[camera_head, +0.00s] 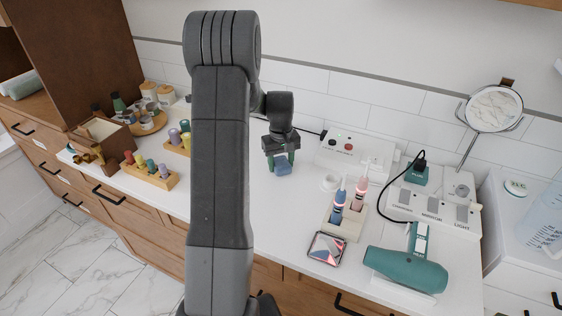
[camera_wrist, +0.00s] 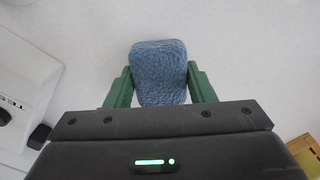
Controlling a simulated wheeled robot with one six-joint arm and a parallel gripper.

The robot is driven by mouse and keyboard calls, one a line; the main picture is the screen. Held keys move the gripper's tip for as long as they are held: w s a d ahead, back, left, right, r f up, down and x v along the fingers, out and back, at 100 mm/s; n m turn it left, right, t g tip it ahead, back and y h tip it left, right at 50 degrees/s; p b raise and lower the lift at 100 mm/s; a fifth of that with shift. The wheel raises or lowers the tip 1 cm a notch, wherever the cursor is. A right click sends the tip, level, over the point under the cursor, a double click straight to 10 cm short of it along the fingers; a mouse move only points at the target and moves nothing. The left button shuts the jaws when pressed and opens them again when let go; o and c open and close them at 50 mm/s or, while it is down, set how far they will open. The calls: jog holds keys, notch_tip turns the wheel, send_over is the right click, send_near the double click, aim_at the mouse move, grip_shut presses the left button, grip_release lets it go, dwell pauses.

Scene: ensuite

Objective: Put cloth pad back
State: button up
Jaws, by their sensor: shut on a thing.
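The cloth pad (camera_wrist: 160,72) is blue, textured and roughly rectangular with rounded corners. In the wrist view it sits between the two green fingers of my gripper (camera_wrist: 160,85), which are shut on its sides. In the head view my gripper (camera_head: 281,160) points down over the white counter, and the pad (camera_head: 283,169) shows below its fingers. I cannot tell whether the pad touches the counter. My arm hides part of the counter to its left.
A white box with buttons (camera_head: 350,150) stands behind and right of my gripper. Wooden peg blocks (camera_head: 150,177) are at left. Counter in front of the gripper is clear.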

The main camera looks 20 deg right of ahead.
aim_at(281, 162)
jog(key=o, duration=0.9)
jog(key=shift+f, duration=0.1)
jog(key=shift+o, duration=0.2)
notch_tip(281, 162, up, 12)
jog(key=shift+b, duration=0.35)
